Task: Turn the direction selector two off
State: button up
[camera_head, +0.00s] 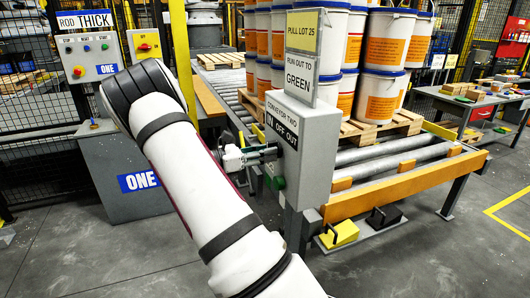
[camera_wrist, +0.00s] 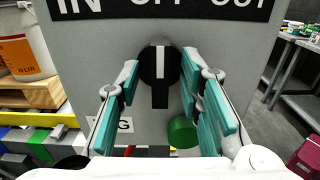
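The grey conveyor two control box (camera_head: 312,150) stands at the near end of the roller conveyor, with an IN OFF OUT label (camera_wrist: 165,8). Its direction selector (camera_wrist: 160,78) is a round black knob with a bar grip and a white mark. The bar stands upright, white mark at the top, under the word OFF. My gripper (camera_wrist: 160,88) is open, with one teal-padded finger on each side of the knob. Gaps show between the pads and the bar. In the head view my gripper (camera_head: 262,155) is at the box's face and the knob is hidden.
A green button (camera_wrist: 182,132) sits below right of the selector, close to my right finger. Pails (camera_head: 385,50) stand on a pallet on the conveyor (camera_head: 400,170) behind the box. Yellow and black pedals (camera_head: 340,234) lie on the floor. Another control station (camera_head: 90,60) is at left.

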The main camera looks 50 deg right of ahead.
jog(key=v, duration=1.2)
dwell(0.4)
jog(key=s+a+r+m+t+y+p, duration=0.1)
jog(key=s+a+r+m+t+y, duration=0.3)
jog(key=s+a, duration=0.5)
jog(key=s+a+r+m+t+y+p, duration=0.1)
jog(key=s+a+r+m+t+y, duration=0.3)
jog(key=s+a, duration=0.5)
jog(key=s+a+r+m+t+y+p, duration=0.2)
jog(key=s+a+r+t+y, duration=0.3)
jog(key=a, duration=0.7)
jog(key=s+m+y, duration=0.1)
jog(key=s+y, duration=0.1)
jog(key=s, duration=0.2)
jog(key=shift+m, duration=0.4)
